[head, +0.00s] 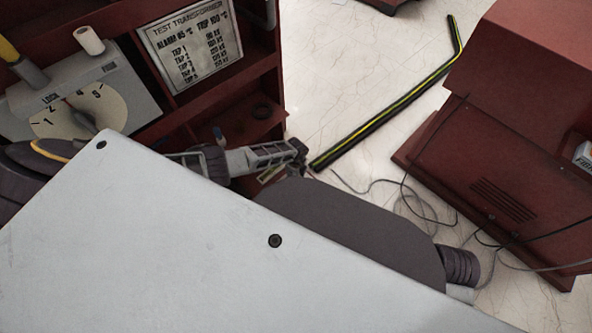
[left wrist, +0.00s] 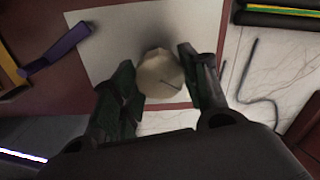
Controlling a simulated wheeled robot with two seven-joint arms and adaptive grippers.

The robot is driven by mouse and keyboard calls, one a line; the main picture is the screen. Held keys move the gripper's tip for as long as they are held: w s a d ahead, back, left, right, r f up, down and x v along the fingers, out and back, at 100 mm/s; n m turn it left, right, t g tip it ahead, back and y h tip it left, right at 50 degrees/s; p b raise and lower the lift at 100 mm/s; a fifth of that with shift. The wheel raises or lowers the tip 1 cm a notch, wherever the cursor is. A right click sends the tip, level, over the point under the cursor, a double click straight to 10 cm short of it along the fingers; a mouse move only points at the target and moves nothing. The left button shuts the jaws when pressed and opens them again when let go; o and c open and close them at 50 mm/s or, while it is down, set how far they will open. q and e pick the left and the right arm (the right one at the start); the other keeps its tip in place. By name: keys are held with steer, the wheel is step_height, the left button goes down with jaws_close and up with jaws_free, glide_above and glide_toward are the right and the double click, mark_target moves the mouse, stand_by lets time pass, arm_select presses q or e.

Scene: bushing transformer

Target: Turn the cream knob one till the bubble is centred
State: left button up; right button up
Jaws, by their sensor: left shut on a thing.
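The cream knob (left wrist: 160,73) is a faceted, pale piece with a thin dark line on its face. It shows in the left wrist view in front of a pale plate (left wrist: 112,35). My left gripper (left wrist: 158,66) has a dark finger on each side of the knob and is shut on it. In the head view my left gripper (head: 297,150) reaches in low beside the dark red cabinet; the knob cannot be made out there. No bubble can be made out in either view. My right gripper is not in view.
The dark red cabinet (head: 272,95) carries a rating plate (head: 192,45) and a numbered dial (head: 75,118). A black and yellow strip (head: 390,108) lies on the pale floor. Loose cables (head: 425,205) and another red cabinet (head: 480,165) are at right. A purple handle (left wrist: 58,47) is near the gripper.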

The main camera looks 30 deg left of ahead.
arm_select(q)
steer(key=shift+a, duration=0.1)
stand_by(0.3)
steer(key=o, duration=1)
steer(key=shift+r, duration=0.2)
steer(key=shift+r, duration=5.8)
